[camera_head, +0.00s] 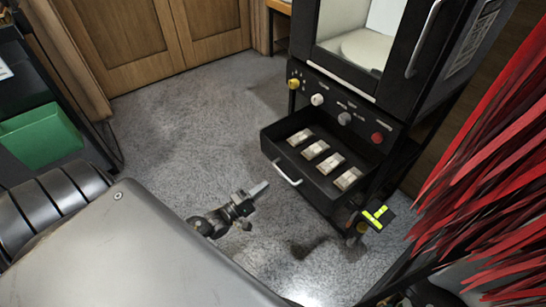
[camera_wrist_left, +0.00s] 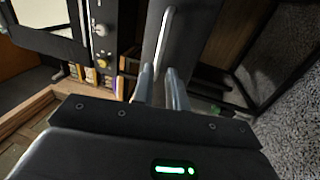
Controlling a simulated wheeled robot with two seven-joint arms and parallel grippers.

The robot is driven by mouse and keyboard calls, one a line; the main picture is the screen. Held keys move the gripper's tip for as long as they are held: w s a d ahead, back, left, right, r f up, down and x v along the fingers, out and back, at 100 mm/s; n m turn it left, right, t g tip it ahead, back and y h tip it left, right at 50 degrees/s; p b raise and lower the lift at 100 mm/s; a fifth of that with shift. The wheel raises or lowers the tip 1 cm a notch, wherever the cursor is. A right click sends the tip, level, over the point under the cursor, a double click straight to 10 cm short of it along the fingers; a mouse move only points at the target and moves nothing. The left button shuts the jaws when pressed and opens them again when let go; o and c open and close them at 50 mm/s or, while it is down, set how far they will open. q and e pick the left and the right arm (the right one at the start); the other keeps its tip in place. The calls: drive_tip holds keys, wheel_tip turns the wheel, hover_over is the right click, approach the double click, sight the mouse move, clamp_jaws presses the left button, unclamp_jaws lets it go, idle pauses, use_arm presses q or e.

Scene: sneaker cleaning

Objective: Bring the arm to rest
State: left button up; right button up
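My left gripper (camera_head: 254,191) is low in the middle of the camera_head view, over the grey floor, to the left of the black machine's pulled-out drawer and apart from it. In the left wrist view its two grey fingers (camera_wrist_left: 161,74) stand a little apart. A narrow gap shows between them, with nothing held in it. The near part of my left arm is hidden behind my own body in the camera_head view. My right gripper is in neither view.
The black machine (camera_head: 380,118) has knobs and an open drawer (camera_head: 265,147) with several pale blocks. A black and yellow-green piece (camera_head: 378,216) sits by its foot. Red strips (camera_head: 500,150) hang at right. A green bin (camera_head: 42,135) stands at left. Floor (camera_head: 190,130) is clear between.

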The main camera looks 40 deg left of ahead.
use_arm(q)
drive_tip(key=shift+v, duration=0.95)
drive_tip(key=shift+d, duration=0.1)
